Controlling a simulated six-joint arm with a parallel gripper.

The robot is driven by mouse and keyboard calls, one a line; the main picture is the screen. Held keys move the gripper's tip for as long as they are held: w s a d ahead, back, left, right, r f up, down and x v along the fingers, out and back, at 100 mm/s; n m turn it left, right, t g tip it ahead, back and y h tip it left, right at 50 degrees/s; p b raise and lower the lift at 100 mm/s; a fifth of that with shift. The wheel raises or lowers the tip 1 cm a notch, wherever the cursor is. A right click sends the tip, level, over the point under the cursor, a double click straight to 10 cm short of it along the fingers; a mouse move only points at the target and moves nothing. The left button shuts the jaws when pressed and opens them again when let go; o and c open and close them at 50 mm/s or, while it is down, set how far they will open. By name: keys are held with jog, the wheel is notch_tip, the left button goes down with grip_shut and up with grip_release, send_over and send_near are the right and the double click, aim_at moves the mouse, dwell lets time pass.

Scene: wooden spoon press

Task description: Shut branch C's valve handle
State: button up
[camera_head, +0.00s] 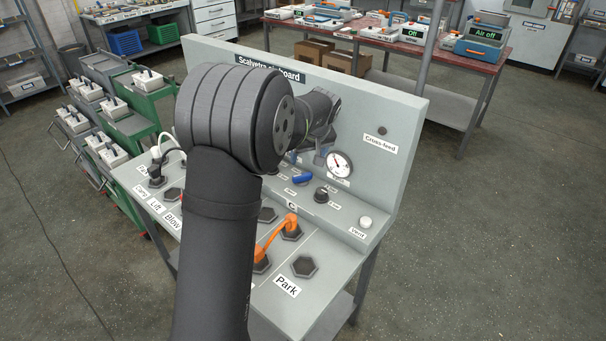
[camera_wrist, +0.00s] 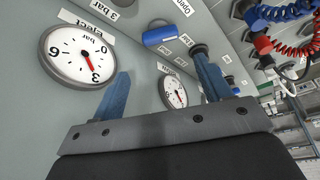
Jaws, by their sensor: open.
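A blue valve handle (camera_head: 303,178) sits on the sloped grey console, close above the "C" label (camera_head: 291,206). It also shows in the wrist view (camera_wrist: 160,35), lying across, with small word labels around it. I cannot read clearly which position it points to. My gripper (camera_wrist: 162,62) is open, its two blue fingers apart with nothing between them. The handle appears beyond the fingertips, apart from them. In the head view my wrist hides most of the gripper and the other branches' handles. A gauge (camera_head: 340,163) stands on the backboard near the gripper.
A black knob (camera_head: 321,195) and white vent button (camera_head: 365,222) stand right of the handle. An orange link (camera_head: 272,238) joins two hexagonal sockets in front; the Park socket (camera_head: 304,266) is empty. The upright backboard (camera_head: 408,128) rises close behind. Coiled hoses (camera_wrist: 290,38) show in the wrist view.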

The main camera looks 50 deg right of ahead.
aim_at(302, 175)
jog(key=x, duration=1.2)
jog(key=shift+w+r, duration=0.1)
jog(key=c, duration=0.7)
